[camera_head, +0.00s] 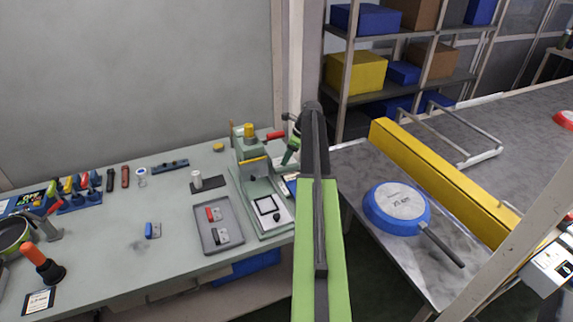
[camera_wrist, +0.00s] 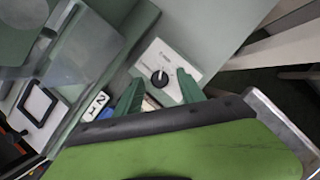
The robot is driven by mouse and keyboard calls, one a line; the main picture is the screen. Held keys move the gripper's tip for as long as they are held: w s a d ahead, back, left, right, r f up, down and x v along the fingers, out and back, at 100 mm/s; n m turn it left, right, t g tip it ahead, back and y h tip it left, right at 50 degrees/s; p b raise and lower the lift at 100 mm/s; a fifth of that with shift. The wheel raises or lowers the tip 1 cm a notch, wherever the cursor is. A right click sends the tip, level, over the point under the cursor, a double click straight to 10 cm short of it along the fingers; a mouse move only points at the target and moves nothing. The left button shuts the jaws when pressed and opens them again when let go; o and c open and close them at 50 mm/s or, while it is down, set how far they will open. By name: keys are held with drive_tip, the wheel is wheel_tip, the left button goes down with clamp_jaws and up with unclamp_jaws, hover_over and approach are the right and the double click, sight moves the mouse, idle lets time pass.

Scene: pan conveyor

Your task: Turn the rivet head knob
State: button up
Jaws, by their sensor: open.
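The rivet head knob (camera_wrist: 160,78) is a small black round knob with a pale pointer line. It sits on a white dial plate (camera_wrist: 147,62) with small dark marks, on the green-grey bench in the wrist view. My gripper (camera_wrist: 158,88) is open, with one green finger to the left of the knob and one to the right. The knob appears between the fingertips or just beyond them; I cannot tell whether they touch it. In the head view my gripper (camera_head: 290,149) is beside the green riveting machine (camera_head: 250,150), and I cannot make out the knob there.
The machine stands close left of my gripper. A grey tray (camera_head: 216,238) with small parts lies nearer on the bench (camera_head: 110,248). A blue pan (camera_head: 378,222) lies on the conveyor side at right, beside a yellow rail (camera_head: 440,168). Shelves with boxes stand behind.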

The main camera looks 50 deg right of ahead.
clamp_jaws()
idle(0.3)
drive_tip(key=shift+n, duration=0.3)
drive_tip(key=n, duration=0.1)
drive_tip(key=n+g+y, duration=0.1)
drive_tip(key=n, duration=0.3)
drive_tip(key=shift+w+d+g+y, duration=0.2)
drive_tip(key=shift+w+g+y, duration=0.1)
drive_tip(key=shift+y, duration=0.1)
drive_tip(key=n+g, duration=0.2)
drive_tip(key=n, duration=0.4)
drive_tip(key=shift+w, duration=0.1)
drive_tip(key=shift+n, duration=0.3)
